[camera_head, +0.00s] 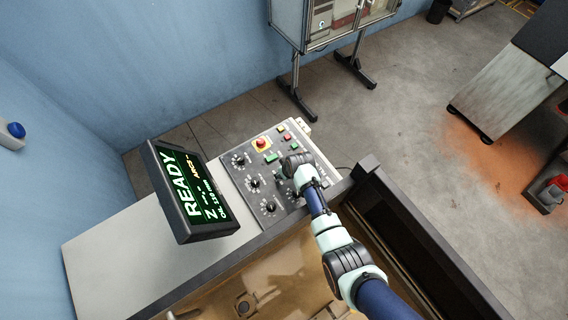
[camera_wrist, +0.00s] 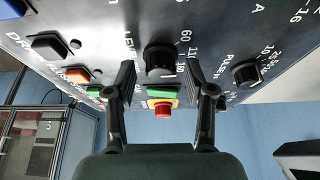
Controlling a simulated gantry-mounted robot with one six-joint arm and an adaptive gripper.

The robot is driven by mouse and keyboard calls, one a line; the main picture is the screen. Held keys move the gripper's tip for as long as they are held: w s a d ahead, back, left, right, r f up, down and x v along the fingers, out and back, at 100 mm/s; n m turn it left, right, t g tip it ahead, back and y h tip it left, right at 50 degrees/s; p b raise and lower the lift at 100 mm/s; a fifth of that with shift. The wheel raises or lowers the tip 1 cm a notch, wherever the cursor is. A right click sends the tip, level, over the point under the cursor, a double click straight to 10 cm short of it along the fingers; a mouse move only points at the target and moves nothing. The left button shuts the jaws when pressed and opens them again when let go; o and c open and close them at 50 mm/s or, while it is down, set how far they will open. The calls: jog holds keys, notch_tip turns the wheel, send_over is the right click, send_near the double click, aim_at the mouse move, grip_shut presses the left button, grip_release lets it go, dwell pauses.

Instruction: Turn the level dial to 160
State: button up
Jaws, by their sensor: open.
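The level dial (camera_wrist: 160,60) is a round black knob on the grey control panel, with part of its label and several white scale numbers beside it in the wrist view. Its exact setting is too small to read. My gripper (camera_wrist: 162,76) is open, with one black finger on each side of the dial. I cannot tell whether either finger touches it. In the head view my gripper (camera_head: 284,175) is over the right part of the panel (camera_head: 230,183), and I cannot make out the level dial there.
Another black dial (camera_wrist: 246,74) is to the right. A red emergency button (camera_wrist: 163,110) on yellow and a green button are close by. Black (camera_wrist: 48,46) and orange (camera_wrist: 77,75) buttons are on the left. A tilted display (camera_head: 188,193) reading READY stands left of the panel.

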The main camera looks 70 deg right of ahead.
grip_shut()
jog(key=shift+m, duration=0.3)
jog(key=m+g+h, duration=0.1)
jog(key=m, duration=0.3)
jog(key=shift+w+a, duration=0.1)
jog(key=m+g+h+b, duration=0.1)
jog(key=m+g, duration=0.1)
jog(key=m, duration=0.2)
jog(key=shift+w, duration=0.1)
jog(key=shift+m, duration=0.3)
dwell(0.3)
